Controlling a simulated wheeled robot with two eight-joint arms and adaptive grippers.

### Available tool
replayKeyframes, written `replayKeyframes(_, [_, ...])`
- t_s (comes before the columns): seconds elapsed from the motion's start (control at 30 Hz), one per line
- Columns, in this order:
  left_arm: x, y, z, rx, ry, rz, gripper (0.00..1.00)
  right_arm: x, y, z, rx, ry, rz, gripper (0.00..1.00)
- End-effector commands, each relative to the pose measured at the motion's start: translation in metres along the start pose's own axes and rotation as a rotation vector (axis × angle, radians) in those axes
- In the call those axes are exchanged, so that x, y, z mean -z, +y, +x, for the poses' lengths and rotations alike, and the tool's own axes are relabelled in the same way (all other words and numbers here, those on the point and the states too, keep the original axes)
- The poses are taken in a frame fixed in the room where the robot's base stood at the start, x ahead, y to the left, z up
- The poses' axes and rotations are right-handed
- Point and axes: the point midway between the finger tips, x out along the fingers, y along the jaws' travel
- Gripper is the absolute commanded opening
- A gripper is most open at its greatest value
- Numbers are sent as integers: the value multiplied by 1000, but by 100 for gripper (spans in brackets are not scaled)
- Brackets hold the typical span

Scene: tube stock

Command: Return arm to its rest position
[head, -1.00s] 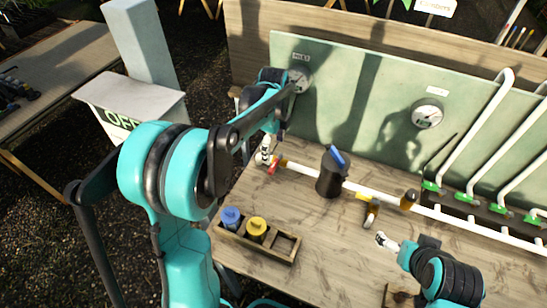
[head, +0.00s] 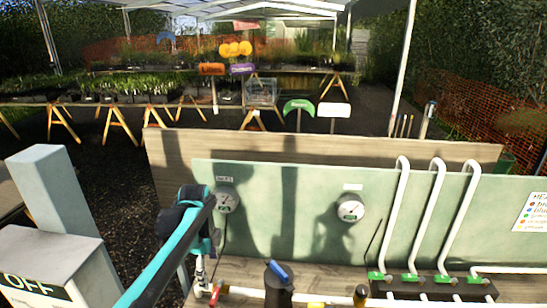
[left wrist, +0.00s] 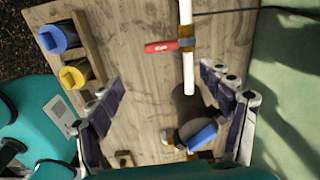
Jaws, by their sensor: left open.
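My left arm, teal and black, comes in from the lower left of the head view. Its left gripper (head: 200,278) hangs near the left end of the workbench, partly cut by the lower frame edge. In the left wrist view the left gripper (left wrist: 168,105) has its fingers wide apart with nothing between them held. It is above the bench top (left wrist: 140,70), near a white pipe (left wrist: 186,60) with a red valve handle (left wrist: 161,46). A dark cylinder with a blue handle (left wrist: 202,137) stands below the fingers. My right gripper is out of view.
A green back panel (head: 270,205) with gauges (head: 350,207) and white bent pipes (head: 438,215) rises behind the bench. A grey box marked OFF (head: 45,250) stands at left. A wooden rack (left wrist: 90,45) holds blue and yellow capped items.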

Motion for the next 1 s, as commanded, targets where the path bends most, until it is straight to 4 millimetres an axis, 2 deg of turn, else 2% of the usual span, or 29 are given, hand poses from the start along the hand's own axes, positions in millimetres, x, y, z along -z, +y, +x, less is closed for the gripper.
replayKeyframes(0.27, [22, 78, -4, 207, 54, -540, 80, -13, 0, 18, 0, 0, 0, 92])
replayKeyframes(0.4, [31, 120, 7, 313, 144, -848, 80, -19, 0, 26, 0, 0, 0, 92])
replayKeyframes(0.6, [40, 168, 35, 412, 320, -1235, 80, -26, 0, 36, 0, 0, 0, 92])
replayKeyframes(0.8, [44, 190, 55, 444, 446, -1446, 80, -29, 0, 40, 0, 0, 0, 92])
replayKeyframes(1.0, [45, 193, 58, 446, 467, -1479, 80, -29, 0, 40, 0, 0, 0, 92])
